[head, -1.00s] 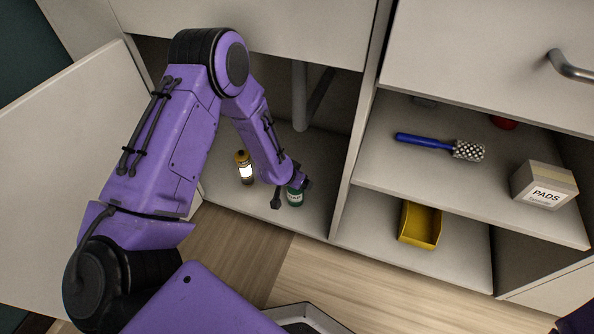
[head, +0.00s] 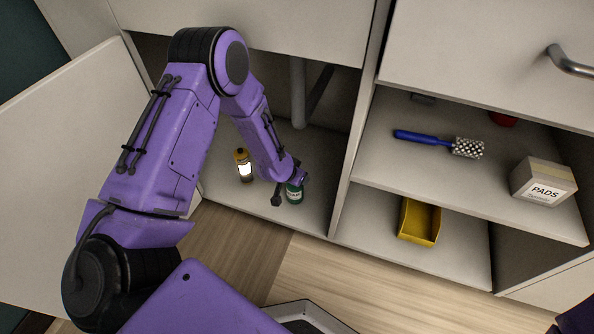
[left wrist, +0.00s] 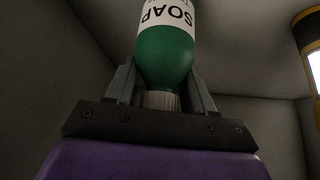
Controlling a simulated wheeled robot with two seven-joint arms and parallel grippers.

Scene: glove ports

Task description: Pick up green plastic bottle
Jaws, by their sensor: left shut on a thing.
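The green plastic bottle (head: 294,194) with a white label stands on the cabinet floor, partly hidden by my left gripper (head: 290,190). In the left wrist view the bottle (left wrist: 166,52) shows its SOAP label, and its ribbed neck or cap sits between the two fingers of my left gripper (left wrist: 162,92). The fingers are closed on it at that end. Whether the bottle has left the cabinet floor I cannot tell. My right gripper is not visible.
A yellow-capped bottle (head: 244,167) stands just left of the green one. A divider (head: 357,130) rises to the right. Beyond it are a blue-handled brush (head: 425,139), a PADS box (head: 543,183) and a yellow bin (head: 419,222). An open door (head: 70,170) stands at left.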

